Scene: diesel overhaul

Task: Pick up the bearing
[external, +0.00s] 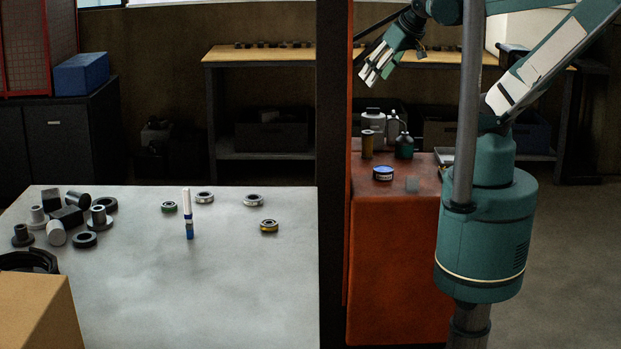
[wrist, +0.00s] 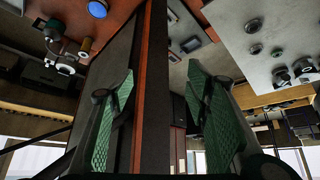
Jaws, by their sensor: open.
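My gripper (external: 376,72) is raised in the air above the red cabinet, empty, with its fingers apart. In the wrist view its two green-padded fingers (wrist: 162,118) stand well apart with nothing between them. Several ring-shaped parts could be the bearing; I cannot tell which. One with a blue top (external: 383,173) lies flat on the red cabinet, below my gripper; it also shows at the top of the wrist view (wrist: 97,9). On the grey table lie a green-marked ring (external: 169,207), two grey rings (external: 205,197) (external: 253,200) and a yellow-marked ring (external: 269,226).
The red cabinet (external: 390,260) also holds bottles (external: 403,146), a brownish cylinder (external: 367,145) and a small grey block (external: 412,184). A dark post (external: 333,150) stands between it and the grey table (external: 220,290).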

